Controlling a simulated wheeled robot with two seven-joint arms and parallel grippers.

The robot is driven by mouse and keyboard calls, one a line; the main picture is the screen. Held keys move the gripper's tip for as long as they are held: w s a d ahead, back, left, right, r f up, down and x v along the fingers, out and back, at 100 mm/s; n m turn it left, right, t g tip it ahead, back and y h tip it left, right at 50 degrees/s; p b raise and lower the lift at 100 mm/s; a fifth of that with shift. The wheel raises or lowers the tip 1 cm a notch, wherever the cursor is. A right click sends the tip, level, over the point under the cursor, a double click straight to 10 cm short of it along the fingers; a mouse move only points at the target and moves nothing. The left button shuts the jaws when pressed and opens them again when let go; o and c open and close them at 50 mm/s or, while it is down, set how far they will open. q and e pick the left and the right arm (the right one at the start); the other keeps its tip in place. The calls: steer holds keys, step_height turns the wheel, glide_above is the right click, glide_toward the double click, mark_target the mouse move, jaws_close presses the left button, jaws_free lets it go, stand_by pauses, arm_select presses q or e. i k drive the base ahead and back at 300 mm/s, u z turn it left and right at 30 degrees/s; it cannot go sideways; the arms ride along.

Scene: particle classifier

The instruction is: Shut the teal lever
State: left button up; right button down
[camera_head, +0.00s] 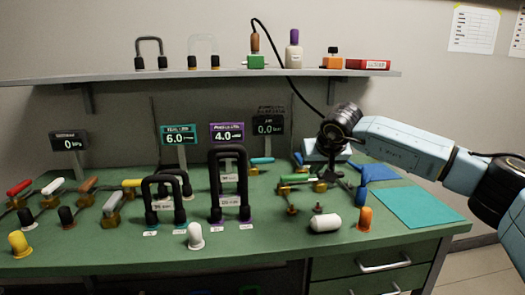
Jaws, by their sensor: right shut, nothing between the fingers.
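The teal lever (262,160) is a small teal handle toward the back of the green bench, right of the middle. It lies about level, next to a small brass fitting. My right arm comes in from the right, and its dark wrist is above the back right of the bench. My right gripper (326,176) is below the wrist, low over the bench. It is shut and empty, to the right of the teal lever and apart from it. Its fingertips are small and dark here. My left gripper is out of view.
A green-handled lever (297,178) is between the teal lever and my right gripper. Tall black loops (229,180) stand to the left. A white cylinder (325,223) and an orange one (365,218) are in front. A teal mat (417,206) leaves free room at right.

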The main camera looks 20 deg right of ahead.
mark_target(254, 162)
steer(key=i, duration=1)
